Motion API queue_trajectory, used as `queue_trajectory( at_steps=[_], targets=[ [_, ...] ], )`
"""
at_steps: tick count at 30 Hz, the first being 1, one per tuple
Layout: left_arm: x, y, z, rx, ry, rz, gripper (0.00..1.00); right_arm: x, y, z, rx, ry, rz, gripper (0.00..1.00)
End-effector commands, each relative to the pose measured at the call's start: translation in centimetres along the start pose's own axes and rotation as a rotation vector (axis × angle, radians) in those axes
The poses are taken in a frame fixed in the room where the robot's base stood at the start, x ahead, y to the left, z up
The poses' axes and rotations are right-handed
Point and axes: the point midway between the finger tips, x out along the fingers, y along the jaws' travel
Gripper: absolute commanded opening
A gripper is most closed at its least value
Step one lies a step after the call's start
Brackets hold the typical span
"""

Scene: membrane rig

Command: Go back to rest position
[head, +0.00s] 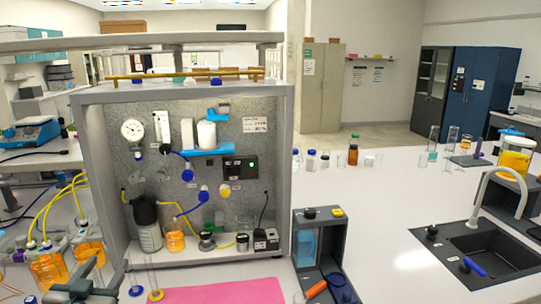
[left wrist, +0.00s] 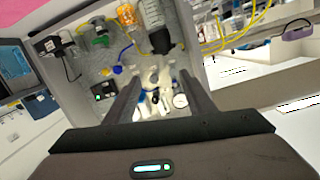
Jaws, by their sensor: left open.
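My left gripper (head: 106,270) is at the lower left of the head view, low in front of the membrane rig (head: 288,150). Its fingers are apart with nothing seen between them. In the left wrist view the left gripper (left wrist: 161,78) points at the rig panel (left wrist: 100,68), which appears turned over, with the rig's parts beyond the fingertips. My right gripper is in neither view.
Orange-filled bottles (head: 48,270) with yellow tubes stand left of the gripper. Glass cylinders (head: 154,280) stand close on its right. A pink mat (head: 225,292) lies in front of the rig. A dark rack (head: 318,222) and a sink (head: 490,250) are to the right.

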Motion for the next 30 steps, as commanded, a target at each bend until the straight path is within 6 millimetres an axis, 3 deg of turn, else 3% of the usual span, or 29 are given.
queue_trajectory(
  at_steps=[8, 11, 18, 21, 24, 30],
  targets=[
    [-2.5, 3.6, 7.6, 0.020, -0.182, 0.054, 0.50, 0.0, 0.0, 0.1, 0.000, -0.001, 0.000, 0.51],
    [-4.4, 5.6, 11.6, 0.031, -0.283, 0.087, 0.50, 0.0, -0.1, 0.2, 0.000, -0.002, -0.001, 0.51],
    [-12.9, 11.2, 22.7, 0.070, -0.596, 0.195, 0.50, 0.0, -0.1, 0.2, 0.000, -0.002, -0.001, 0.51],
    [-16.9, 13.1, 26.2, 0.084, -0.713, 0.240, 0.50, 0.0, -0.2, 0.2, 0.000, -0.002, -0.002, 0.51],
    [-20.3, 14.5, 28.6, 0.096, -0.805, 0.277, 0.50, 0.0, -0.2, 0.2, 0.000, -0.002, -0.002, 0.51],
    [-25.8, 16.5, 31.7, 0.111, -0.941, 0.335, 0.50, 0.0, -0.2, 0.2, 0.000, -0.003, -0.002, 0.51]
  ],
)
